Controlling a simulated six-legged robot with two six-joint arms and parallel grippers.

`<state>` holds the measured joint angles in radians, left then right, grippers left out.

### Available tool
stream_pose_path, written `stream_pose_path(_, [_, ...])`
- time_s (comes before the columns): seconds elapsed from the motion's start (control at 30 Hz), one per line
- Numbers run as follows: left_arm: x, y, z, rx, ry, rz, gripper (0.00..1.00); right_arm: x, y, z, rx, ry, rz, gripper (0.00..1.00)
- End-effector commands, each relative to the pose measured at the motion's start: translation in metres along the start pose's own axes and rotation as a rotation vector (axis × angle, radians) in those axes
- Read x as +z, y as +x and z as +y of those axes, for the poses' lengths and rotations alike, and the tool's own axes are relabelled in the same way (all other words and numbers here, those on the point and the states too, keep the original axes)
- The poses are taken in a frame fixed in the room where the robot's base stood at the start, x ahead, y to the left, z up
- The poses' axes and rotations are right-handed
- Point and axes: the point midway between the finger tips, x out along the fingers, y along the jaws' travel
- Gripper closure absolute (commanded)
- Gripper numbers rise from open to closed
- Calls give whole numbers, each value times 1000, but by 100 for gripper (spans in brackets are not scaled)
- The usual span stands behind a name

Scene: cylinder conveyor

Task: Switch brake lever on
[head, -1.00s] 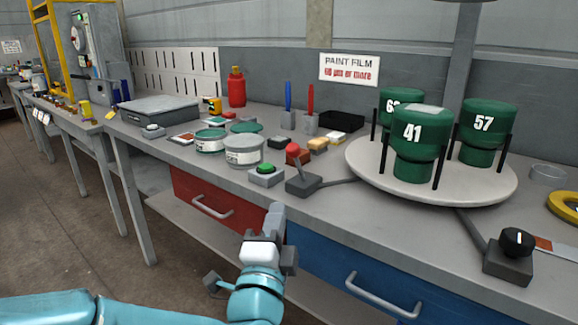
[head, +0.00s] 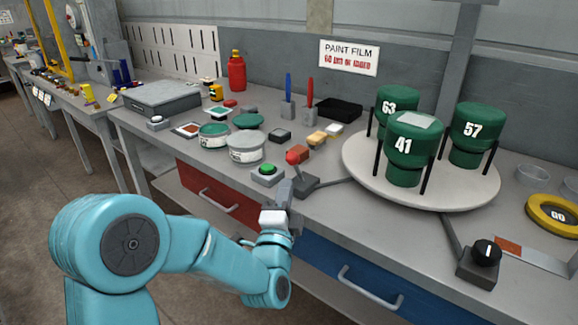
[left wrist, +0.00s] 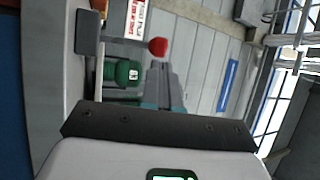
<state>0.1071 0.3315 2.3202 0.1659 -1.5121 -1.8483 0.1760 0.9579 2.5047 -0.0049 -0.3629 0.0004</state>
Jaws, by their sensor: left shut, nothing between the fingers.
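The brake lever is a short stick with a red knob (head: 293,157) on a dark grey base (head: 310,184) near the front edge of the bench. The stick leans to the left of its base in the head view. My left gripper (head: 285,184) is shut and empty, just in front of the lever and below its knob. In the left wrist view the shut fingertips (left wrist: 159,66) point towards the red knob (left wrist: 158,46), with a small apparent gap. The lever base (left wrist: 87,32) shows left of it. My right gripper is not in view.
A green push button (head: 267,170) sits just left of the lever. A white turntable (head: 440,196) with green numbered containers (head: 403,150) stands to the right. A black knob box (head: 480,262) is at the front right. Drawer handles (head: 368,290) stick out below the bench edge.

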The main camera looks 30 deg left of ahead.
Motion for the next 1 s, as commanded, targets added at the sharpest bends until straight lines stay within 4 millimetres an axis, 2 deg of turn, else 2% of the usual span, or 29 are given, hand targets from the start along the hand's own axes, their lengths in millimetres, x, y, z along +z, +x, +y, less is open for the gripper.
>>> stream_pose_path(0.1, [0,23,-1,-1,1,0,100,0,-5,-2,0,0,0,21])
stream_pose_path(0.3, [0,45,0,1,1,0,100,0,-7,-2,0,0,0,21])
stream_pose_path(0.77, [0,50,-1,1,1,1,100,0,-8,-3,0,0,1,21])
stream_pose_path(1.0, [-3,56,-8,41,20,1,100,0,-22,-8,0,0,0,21])
